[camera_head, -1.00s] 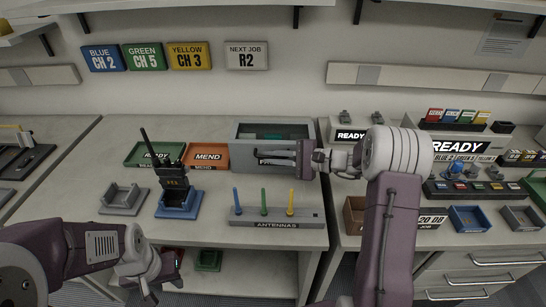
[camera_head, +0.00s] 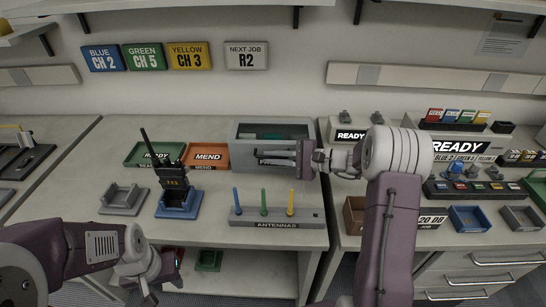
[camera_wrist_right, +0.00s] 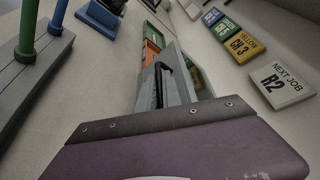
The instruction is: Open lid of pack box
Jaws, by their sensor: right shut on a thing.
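The grey pack box (camera_head: 303,132) stands at the back of the middle table, with a dark green area inside its top frame. My right gripper (camera_head: 262,157) reaches in from the right along the box's front edge. Its fingers point left and are shut on the lid, though the exact grip is hard to make out.
A green tray (camera_head: 140,161) and an orange MEND tray (camera_head: 210,165) lie left of the box. A radio (camera_head: 172,177) stands in a blue holder. An antenna rack (camera_head: 300,216) is in front of the box. The right table is crowded.

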